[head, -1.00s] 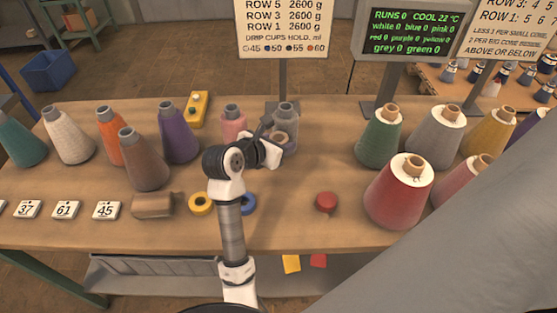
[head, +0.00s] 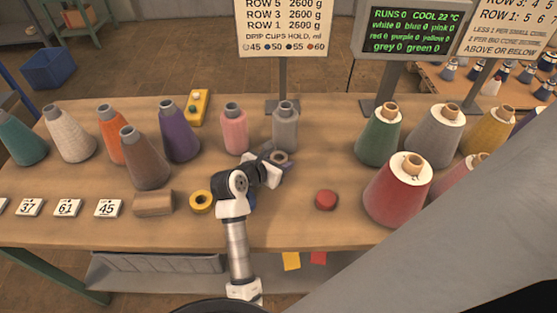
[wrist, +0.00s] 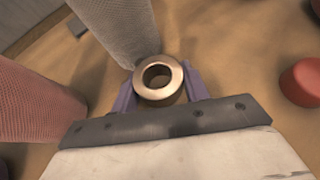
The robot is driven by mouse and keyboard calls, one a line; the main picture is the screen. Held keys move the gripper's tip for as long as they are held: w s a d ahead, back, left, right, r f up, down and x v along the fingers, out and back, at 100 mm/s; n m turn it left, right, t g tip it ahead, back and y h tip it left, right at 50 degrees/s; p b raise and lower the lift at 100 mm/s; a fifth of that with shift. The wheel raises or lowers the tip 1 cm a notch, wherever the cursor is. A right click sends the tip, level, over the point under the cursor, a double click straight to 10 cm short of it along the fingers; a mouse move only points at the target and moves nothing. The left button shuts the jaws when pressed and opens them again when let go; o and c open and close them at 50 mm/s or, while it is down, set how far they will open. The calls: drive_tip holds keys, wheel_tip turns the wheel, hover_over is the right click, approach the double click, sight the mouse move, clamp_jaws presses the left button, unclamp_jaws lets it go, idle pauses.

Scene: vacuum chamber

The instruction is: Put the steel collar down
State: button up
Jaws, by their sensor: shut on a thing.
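The steel collar (wrist: 158,79) is a shiny metal ring with a round hole, seen from above in the wrist view. My gripper (wrist: 160,92) is shut on it, with a purple finger on each side. In the head view my gripper (head: 279,163) reaches over the table in front of the grey cone, and the collar (head: 280,156) shows small between the fingers. I cannot tell whether the collar touches the table.
The grey cone (head: 285,128) stands just behind the collar, with the pink cone (head: 234,133) to its left. A red disc (head: 326,200) and a yellow ring (head: 202,202) lie nearer the front.

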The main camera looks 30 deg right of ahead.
drive_tip(key=shift+f, duration=0.5)
drive_tip(key=o, duration=1.1)
drive_tip(key=shift+r, duration=0.35)
drive_tip(key=b+v, duration=0.1)
drive_tip(key=v, duration=1.1)
drive_tip(key=shift+r+b, duration=0.2)
drive_tip(key=shift+b, duration=0.2)
